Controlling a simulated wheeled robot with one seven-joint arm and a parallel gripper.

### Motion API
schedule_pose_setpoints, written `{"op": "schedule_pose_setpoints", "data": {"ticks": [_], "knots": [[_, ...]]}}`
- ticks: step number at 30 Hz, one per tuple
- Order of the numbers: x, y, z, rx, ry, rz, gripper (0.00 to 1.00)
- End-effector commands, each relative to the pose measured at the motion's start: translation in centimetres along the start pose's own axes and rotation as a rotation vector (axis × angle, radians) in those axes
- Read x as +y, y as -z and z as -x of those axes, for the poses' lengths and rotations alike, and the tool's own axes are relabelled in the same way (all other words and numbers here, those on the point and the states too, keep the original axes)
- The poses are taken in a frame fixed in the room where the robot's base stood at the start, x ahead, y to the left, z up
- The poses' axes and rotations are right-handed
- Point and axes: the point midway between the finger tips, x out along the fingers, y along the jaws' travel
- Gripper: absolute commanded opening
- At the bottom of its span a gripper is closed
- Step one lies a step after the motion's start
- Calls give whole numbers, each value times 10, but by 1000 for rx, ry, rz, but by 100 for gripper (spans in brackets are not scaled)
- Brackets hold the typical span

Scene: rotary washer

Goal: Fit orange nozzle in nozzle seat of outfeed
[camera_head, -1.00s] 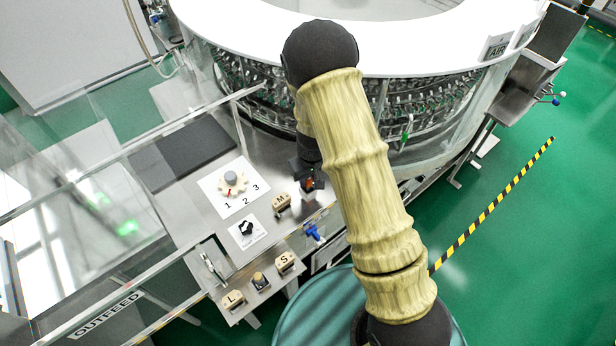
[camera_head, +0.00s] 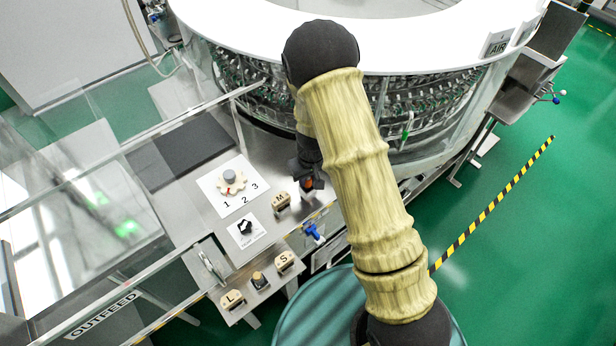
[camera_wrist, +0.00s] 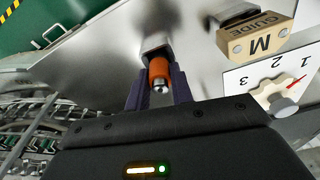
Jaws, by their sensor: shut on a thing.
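The orange nozzle (camera_wrist: 159,69) is between the two dark fingers of my gripper (camera_wrist: 159,82) in the wrist view. Its silver tip points toward the camera. Its far end meets a grey metal block, which looks like the nozzle seat (camera_wrist: 154,42), on the steel plate. I cannot tell how deep the nozzle sits in it. In the head view, my gripper (camera_head: 308,178) is low over the plate's right edge, with only a speck of the orange nozzle (camera_head: 308,184) showing. My arm and gripper hide the seat there.
The M guide block (camera_wrist: 258,39) is close to the right of the nozzle in the wrist view, with the 1-2-3 dial (camera_wrist: 277,99) beyond. In the head view, a blue-handled valve (camera_head: 313,232) is just below my gripper. The glass-walled rotary washer (camera_head: 250,85) stands behind.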

Motion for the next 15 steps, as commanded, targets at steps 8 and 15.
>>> {"op": "schedule_pose_setpoints", "data": {"ticks": [8, 15], "knots": [[0, 0, 0, 0, 0, 0, 27], [0, 0, 0, 0, 0, -1, 48]]}}
